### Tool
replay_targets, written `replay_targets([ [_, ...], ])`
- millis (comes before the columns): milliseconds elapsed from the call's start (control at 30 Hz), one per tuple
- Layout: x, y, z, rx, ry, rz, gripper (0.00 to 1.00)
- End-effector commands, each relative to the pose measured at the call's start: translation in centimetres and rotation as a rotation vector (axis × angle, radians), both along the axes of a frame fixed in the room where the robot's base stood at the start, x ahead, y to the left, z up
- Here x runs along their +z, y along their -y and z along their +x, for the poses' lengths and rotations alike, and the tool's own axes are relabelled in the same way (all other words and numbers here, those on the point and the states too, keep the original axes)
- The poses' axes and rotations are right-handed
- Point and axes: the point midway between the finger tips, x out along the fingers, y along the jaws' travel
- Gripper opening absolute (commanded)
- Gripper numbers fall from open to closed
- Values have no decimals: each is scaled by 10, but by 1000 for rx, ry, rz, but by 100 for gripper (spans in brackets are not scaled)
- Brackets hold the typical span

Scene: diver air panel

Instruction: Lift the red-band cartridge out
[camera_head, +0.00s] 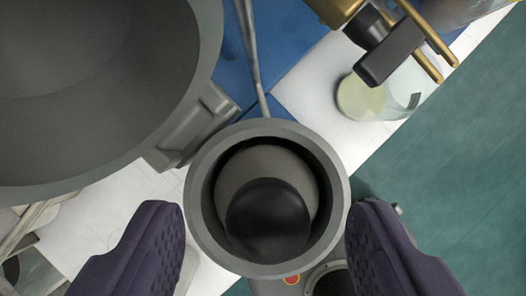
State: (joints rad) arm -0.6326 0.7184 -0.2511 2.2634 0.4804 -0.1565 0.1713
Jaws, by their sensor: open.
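A round grey canister (200,200) stands upright in the middle of the camera view, seen from above. Inside its open mouth sits a pale beige round body (262,165) with a black domed knob (268,220) on top. This may be the cartridge, but no red band shows on it, and its lower part is hidden inside the canister. My gripper (266,235) is open. Its two dark purple ribbed fingers stand left and right of the canister mouth, with the canister between them. I cannot tell whether either finger touches the wall.
A large grey open vessel (180,75) fills the upper left, with a bracket (195,128) close to the canister. Brass fittings with a black block (390,52) and a clear cup (370,98) are at upper right. The teal floor (450,160) lies clear at right.

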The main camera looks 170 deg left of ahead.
Motion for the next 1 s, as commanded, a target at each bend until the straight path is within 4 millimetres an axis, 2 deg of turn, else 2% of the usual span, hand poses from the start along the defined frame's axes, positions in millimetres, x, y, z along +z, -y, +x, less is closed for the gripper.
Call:
replay_targets([
  [33, -12, 2, 3, -4, 0, -1, 63],
  [100, -17, 3, 6, -2, 0, 0, 63],
  [300, -15, 2, 7, -1, 1, 0, 63],
  [367, -15, 2, 7, -1, 1, 0, 51],
  [500, -15, 2, 7, -1, 0, 0, 19],
  [600, -15, 2, 7, -1, 0, 0, 0],
  [1000, -13, 2, 7, -1, 1, 0, 0],
])
